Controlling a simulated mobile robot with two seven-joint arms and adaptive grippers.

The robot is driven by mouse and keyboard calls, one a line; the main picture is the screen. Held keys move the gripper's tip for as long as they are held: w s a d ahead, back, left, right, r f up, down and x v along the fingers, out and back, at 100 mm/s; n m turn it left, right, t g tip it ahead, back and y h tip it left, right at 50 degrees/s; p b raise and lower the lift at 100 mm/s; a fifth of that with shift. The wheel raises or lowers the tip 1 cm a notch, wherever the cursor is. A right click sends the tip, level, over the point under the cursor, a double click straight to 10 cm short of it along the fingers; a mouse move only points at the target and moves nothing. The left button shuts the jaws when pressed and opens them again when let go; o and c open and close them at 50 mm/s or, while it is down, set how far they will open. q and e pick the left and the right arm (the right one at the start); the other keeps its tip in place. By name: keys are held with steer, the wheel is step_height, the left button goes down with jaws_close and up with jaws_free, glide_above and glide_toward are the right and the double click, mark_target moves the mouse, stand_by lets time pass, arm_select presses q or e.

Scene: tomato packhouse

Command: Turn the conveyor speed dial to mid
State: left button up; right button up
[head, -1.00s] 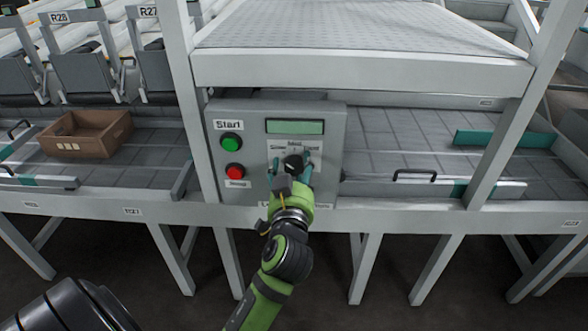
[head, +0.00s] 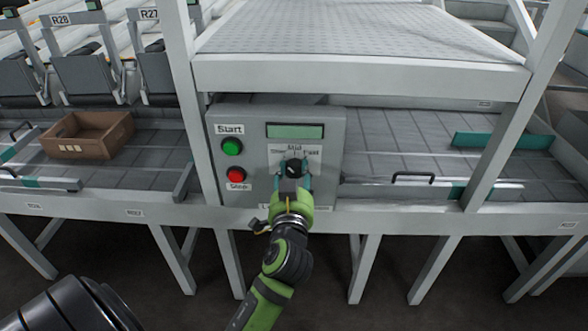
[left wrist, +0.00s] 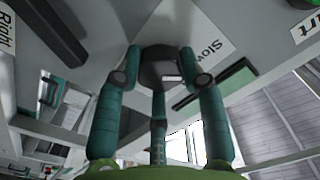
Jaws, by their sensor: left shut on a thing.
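The speed dial (head: 295,166) is a black knob on the grey control box (head: 330,125), below a green display (head: 295,131). Labels Slow, Mid and Fast sit around it; Mid is directly above. My left gripper (head: 293,177) has its teal fingers shut around the knob from the front. In the left wrist view the gripper (left wrist: 160,75) fingers grip both sides of the dark knob (left wrist: 160,60), with a small white mark on it and the Slow label (left wrist: 205,47) beside it. The fingers partly hide the dial, so I cannot tell exactly where it points. My right gripper is out of view.
The green Start button (head: 232,146) and red Stop button (head: 236,175) are left of the dial. A brown crate (head: 122,133) stands on the left belt. White frame posts stand near the box. The floor in front is clear.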

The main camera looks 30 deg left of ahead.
arm_select(q)
steer(key=m+p, duration=0.2)
steer(key=shift+r+m, duration=0.2)
steer(key=shift+m, duration=0.2)
steer(key=m+p, duration=0.2)
steer(key=m, duration=0.1)
steer(key=shift+m, duration=0.3)
steer(key=shift+f+m+p, duration=0.1)
steer(key=shift+m+p, duration=0.25)
steer(key=shift+m, duration=0.35)
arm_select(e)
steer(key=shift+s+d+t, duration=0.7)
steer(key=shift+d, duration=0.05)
arm_select(q)
steer(key=o, duration=1.2)
steer(key=shift+c, duration=0.2)
steer(key=shift+f, duration=0.1)
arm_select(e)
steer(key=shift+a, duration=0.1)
